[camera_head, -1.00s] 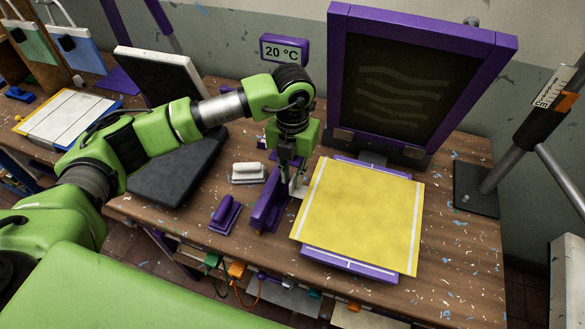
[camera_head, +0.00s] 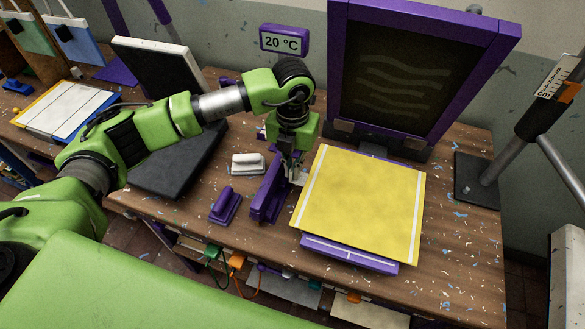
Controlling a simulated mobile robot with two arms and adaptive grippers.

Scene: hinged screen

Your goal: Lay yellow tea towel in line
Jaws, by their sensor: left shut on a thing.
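The yellow tea towel (camera_head: 360,205), with a white stripe along its left and right sides, lies flat over a purple board (camera_head: 350,254). It covers most of the board and overhangs it at left and right. The board's front edge shows below it, roughly parallel to the towel's near edge. My left gripper (camera_head: 298,178) points down at the towel's left edge and is shut on it; the fingertips are small and partly hidden. My right gripper is not in view.
A hinged purple-framed screen (camera_head: 415,70) stands raised behind the board. A purple holder (camera_head: 268,193) stands close left of the gripper, with a small purple block (camera_head: 225,208) and a white-topped block (camera_head: 248,164) beyond. A black stand (camera_head: 478,180) is at right.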

